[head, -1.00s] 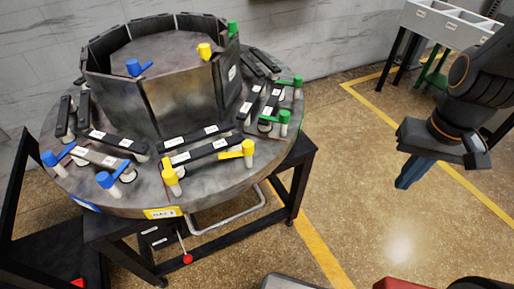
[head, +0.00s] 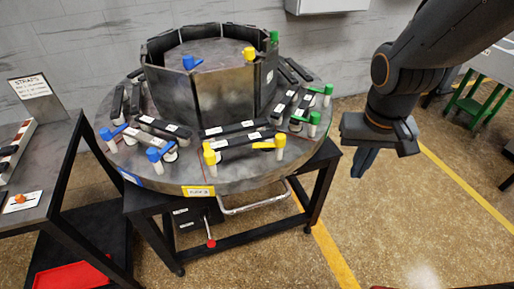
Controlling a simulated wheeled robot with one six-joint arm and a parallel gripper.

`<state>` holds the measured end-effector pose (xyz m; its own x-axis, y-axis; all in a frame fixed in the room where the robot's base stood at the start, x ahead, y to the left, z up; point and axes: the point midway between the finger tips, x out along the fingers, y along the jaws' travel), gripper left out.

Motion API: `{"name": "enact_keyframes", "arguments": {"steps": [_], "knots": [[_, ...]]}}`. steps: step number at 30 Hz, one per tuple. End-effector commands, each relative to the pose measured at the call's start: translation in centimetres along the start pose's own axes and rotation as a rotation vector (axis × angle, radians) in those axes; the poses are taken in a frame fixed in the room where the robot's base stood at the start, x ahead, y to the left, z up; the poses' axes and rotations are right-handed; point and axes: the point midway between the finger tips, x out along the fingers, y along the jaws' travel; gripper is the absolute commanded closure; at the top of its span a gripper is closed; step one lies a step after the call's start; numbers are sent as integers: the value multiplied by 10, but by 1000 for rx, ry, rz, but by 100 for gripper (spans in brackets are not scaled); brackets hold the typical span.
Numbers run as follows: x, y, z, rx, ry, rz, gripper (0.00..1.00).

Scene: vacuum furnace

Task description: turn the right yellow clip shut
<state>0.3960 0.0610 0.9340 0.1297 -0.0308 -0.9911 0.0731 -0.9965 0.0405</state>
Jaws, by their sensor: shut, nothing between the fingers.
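The right yellow clip (head: 279,142) stands at the front right of the round furnace base (head: 240,181). Its yellow arm points left over the end of a dark strap (head: 245,149). The left yellow clip (head: 209,154) stands at the strap's other end. My gripper (head: 362,172) hangs to the right of the base, over the floor, pointing down and apart from the clips. Its fingers are together and hold nothing.
Blue clips (head: 154,155) stand at the left of the base and green clips (head: 313,119) at its right, nearer my gripper. Upright metal panels (head: 225,95) form a ring in the middle. A side table (head: 62,150) stands at the left. Open floor lies at the right.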

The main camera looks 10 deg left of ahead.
Motion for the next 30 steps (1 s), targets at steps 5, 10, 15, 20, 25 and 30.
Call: {"name": "enact_keyframes", "arguments": {"steps": [5, 10, 15, 20, 25, 30], "knots": [[-17, -79, -21, -95, 105, -7, 100], [-35, -147, -24, -153, 191, -42, 100], [-48, -190, -20, -181, 240, -76, 100], [-50, -204, -18, -189, 256, -90, 100], [-35, -206, -22, -188, 254, -89, 100], [-5, -208, -29, -187, 253, -87, 100]]}}
